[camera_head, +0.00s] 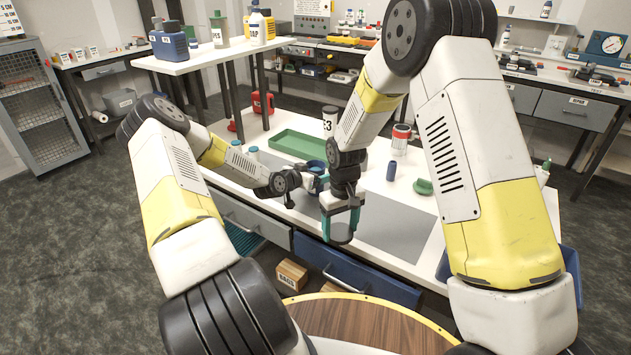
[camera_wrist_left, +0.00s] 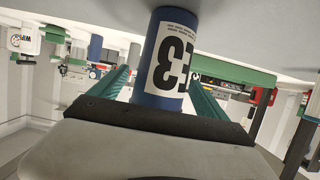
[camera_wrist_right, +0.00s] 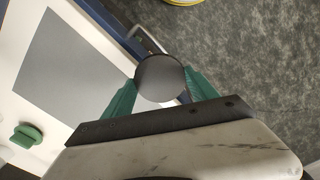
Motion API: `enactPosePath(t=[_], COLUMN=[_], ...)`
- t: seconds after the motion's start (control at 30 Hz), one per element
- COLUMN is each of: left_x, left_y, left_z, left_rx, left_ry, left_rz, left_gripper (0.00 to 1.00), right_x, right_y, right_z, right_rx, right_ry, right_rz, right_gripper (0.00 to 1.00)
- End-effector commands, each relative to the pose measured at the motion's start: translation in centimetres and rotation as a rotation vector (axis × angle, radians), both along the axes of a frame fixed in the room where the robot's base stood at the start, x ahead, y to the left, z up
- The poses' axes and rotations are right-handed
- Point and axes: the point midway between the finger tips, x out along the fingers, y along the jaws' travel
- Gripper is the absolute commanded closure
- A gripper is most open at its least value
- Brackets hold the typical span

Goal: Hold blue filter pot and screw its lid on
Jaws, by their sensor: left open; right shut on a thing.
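The blue filter pot (camera_head: 317,167) stands on the white bench, partly hidden by my arms. In the left wrist view the pot (camera_wrist_left: 167,55) appears upside down, with a white E3 label, between the fingers of my left gripper (camera_wrist_left: 165,92). That gripper is open; I cannot tell whether a finger touches the pot. My right gripper (camera_head: 341,222) is shut on a dark round lid (camera_head: 341,234), held near the bench's front edge, to the right of and nearer than the pot. The lid (camera_wrist_right: 160,78) shows as a plain disc between the green fingertips in the right wrist view.
A grey mat (camera_head: 400,228) covers part of the bench (camera_head: 446,222).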

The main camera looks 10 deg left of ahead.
Motion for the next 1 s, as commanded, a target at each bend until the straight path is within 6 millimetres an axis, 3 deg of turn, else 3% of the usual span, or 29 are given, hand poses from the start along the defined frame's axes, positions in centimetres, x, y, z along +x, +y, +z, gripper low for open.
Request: enactPosePath(t=[0.33,0.7,0.73,0.77,1.0], left_x=[0.09,0.08,0.11,0.1,0.14], left_y=[0.0,0.03,0.01,0.02,0.04], left_z=[-0.01,0.0,0.06,0.05,0.72], left_rx=[0.001,0.001,0.001,0.001,0.002], left_ry=[0.0,0.0,-0.001,-0.001,-0.003], left_rz=[0.001,0.001,0.001,0.001,0.0], left_gripper=[0.13,0.85,0.85,0.92,0.93], right_x=[-0.01,0.0,0.0,0.0,0.0], right_y=[0.01,0.0,0.0,0.0,0.0], right_z=[0.0,0.01,0.01,0.01,0.0], right_rx=[0.0,0.0,0.0,0.0,0.0], right_ry=[0.0,0.0,0.0,0.0,0.0], right_rz=[0.0,0.0,0.0,0.0,0.0], right_gripper=[0.71,0.71,0.71,0.71,0.71])
